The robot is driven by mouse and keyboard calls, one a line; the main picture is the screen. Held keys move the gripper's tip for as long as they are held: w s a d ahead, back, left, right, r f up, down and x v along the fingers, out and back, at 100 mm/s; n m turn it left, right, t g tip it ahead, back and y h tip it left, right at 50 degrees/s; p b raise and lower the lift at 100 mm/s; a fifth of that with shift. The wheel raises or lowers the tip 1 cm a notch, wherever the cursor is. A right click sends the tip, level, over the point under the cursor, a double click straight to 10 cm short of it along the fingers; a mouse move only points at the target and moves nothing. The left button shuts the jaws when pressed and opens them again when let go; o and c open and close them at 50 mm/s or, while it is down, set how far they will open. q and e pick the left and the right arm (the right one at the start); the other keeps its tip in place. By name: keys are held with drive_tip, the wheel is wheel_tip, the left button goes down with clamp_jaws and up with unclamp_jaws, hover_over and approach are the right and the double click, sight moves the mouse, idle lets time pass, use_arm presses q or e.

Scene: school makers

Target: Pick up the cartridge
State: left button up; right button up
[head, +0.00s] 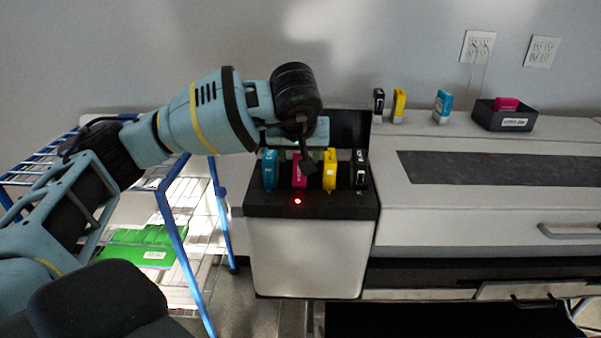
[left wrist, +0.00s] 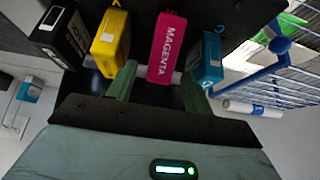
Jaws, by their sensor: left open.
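A magenta cartridge (head: 298,176) stands in the open ink bay (head: 262,208) of the printer, between a cyan cartridge (head: 269,170) on its left and a yellow cartridge (head: 329,171) on its right. A black cartridge (head: 360,172) stands at the bay's right end. My left gripper (head: 306,163) is over the bay and partly hides the magenta cartridge. In the left wrist view the open fingers (left wrist: 161,85) stand on either side of the magenta cartridge (left wrist: 168,48), whose label reads MAGENTA. I cannot tell whether they touch it. My right gripper is not in view.
On the printer top stand another black (head: 379,101), yellow (head: 399,104) and cyan cartridge (head: 443,105). A dark tray (head: 489,119) there holds another magenta cartridge (head: 507,103). A red light (head: 298,201) glows on the bay front. A blue wire rack (head: 180,230) stands left.

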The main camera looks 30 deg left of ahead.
use_arm(q)
drive_tip(key=shift+x, duration=2.75)
drive_tip(key=shift+d, duration=0.1)
clamp_jaws()
